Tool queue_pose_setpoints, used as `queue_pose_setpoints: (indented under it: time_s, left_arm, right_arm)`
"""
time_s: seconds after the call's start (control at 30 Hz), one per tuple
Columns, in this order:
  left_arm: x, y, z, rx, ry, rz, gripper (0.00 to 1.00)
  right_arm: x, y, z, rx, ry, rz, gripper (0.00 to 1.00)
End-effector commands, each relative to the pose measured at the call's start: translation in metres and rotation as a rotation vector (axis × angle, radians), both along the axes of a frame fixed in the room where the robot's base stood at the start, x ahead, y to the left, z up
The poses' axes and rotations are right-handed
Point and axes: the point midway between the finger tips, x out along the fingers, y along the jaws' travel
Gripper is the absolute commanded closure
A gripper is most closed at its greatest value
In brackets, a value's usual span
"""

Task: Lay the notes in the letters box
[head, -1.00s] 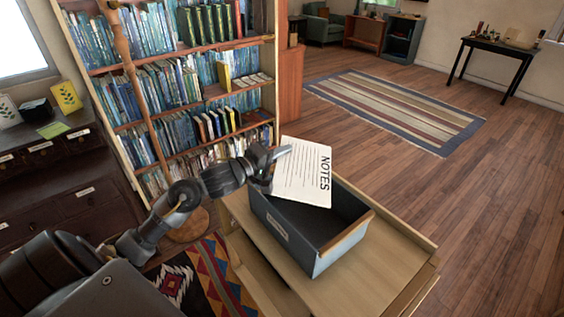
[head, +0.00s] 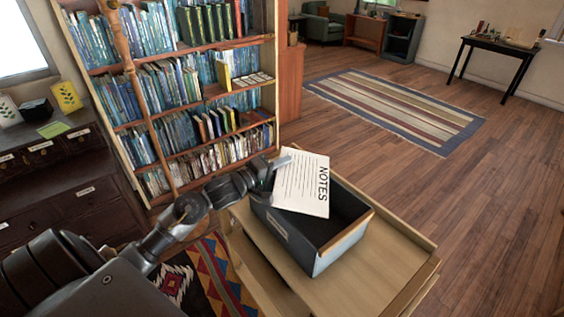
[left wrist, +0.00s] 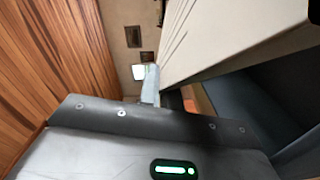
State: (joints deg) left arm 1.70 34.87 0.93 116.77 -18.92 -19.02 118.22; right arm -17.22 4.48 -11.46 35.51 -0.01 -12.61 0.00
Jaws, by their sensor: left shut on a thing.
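The notes (head: 303,186) are a white lined sheet or pad marked NOTES, tilted over the left back part of an open dark grey box (head: 345,248). The box stands on a light wooden cart and has a small label on its left side, too small to read. My left gripper (head: 277,167) is shut on the left edge of the notes and holds them at about the height of the box rim. In the left wrist view the notes (left wrist: 225,40) fill the upper right, with the dark box (left wrist: 250,95) below them. My right gripper is not in view.
The wooden cart top (head: 385,262) is bare in front of the box. A full bookshelf (head: 190,90) with a wooden post stands behind at the left. A dark drawer cabinet (head: 55,175) is at the far left. Open floor and a striped rug (head: 400,105) lie to the right.

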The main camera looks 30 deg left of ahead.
Motion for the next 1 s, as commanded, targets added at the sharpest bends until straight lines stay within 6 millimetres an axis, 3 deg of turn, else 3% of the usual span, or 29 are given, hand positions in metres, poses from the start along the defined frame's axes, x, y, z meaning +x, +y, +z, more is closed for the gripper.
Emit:
queue_pose_setpoints:
  time_s: [0.03, 0.2, 0.47, 0.63, 1.0]
  left_arm:
    - [0.000, 0.000, -0.002, 0.000, 0.004, -0.001, 0.92]
    - [0.000, -0.001, -0.003, 0.001, 0.006, -0.002, 0.73]
    - [-0.001, -0.001, -0.003, 0.001, 0.007, -0.002, 0.73]
    - [-0.002, 0.000, 0.010, 0.005, 0.003, -0.003, 0.73]
    - [-0.076, 0.024, 0.012, 0.002, 0.008, -0.001, 0.73]
  right_arm:
    - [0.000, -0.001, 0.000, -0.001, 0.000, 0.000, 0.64]
    - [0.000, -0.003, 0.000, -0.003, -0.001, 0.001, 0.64]
    - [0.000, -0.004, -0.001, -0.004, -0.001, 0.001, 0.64]
    - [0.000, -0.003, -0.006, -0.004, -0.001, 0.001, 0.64]
    - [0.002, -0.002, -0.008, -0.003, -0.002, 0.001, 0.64]
